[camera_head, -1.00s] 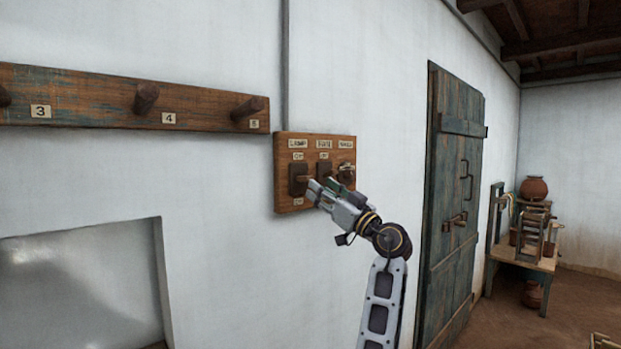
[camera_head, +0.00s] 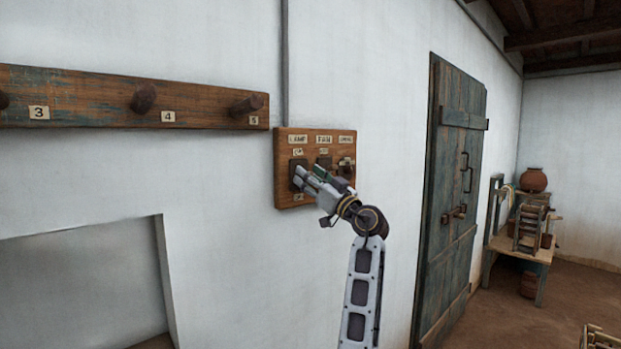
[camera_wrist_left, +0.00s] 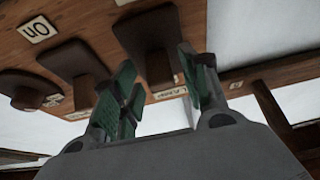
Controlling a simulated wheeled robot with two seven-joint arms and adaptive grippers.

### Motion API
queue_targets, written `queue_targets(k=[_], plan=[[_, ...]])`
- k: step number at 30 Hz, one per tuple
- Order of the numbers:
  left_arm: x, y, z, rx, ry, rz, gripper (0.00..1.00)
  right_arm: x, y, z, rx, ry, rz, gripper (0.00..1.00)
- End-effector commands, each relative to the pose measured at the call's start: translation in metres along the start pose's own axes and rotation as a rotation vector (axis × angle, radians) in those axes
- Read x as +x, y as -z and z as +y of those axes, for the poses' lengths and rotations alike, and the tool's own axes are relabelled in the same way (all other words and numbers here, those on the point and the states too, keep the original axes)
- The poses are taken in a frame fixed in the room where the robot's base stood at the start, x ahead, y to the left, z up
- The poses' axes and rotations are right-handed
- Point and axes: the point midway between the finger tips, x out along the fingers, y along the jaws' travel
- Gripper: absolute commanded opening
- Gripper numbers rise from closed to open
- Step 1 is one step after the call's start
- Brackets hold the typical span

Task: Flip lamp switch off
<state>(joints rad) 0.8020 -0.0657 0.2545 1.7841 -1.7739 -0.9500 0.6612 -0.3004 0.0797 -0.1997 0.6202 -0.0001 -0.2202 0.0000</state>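A wooden switch board (camera_head: 284,192) hangs on the white wall, with labels over a row of switches. The lamp switch (camera_head: 297,165) is the leftmost, a dark plate with small tags above and below. My left gripper (camera_head: 307,175) is at its front, and its fingers hide the lever. In the left wrist view the gripper (camera_wrist_left: 157,75) is open, its green-padded fingers spread. A dark switch part (camera_wrist_left: 148,35) shows beyond and between the fingertips; I cannot tell whether they touch it. My right gripper is not in view.
A peg rail (camera_head: 90,100) is on the wall left of the board. A wooden door (camera_head: 455,180) stands to the right, and a bench (camera_head: 535,250) with a clay pot (camera_head: 533,180) lies farther back. A framed recess (camera_head: 85,285) is at lower left.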

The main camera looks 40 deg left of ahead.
Motion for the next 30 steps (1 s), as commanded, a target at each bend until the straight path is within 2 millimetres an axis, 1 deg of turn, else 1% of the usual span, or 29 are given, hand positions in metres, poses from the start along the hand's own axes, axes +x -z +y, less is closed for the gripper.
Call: queue_targets(k=[1, 9, 17, 30], plan=[[0.000, 0.000, 0.000, 0.000, 0.000, 0.000, 0.35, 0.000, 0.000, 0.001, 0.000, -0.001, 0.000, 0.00], [0.000, 0.000, 0.000, 0.000, 0.000, 0.000, 0.01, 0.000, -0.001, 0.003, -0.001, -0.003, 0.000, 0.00], [0.001, 0.002, 0.000, -0.003, 0.002, -0.029, 0.01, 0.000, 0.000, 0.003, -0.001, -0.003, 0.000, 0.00], [0.006, 0.012, -0.001, -0.005, 0.002, -0.222, 0.01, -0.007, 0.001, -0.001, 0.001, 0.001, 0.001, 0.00]])
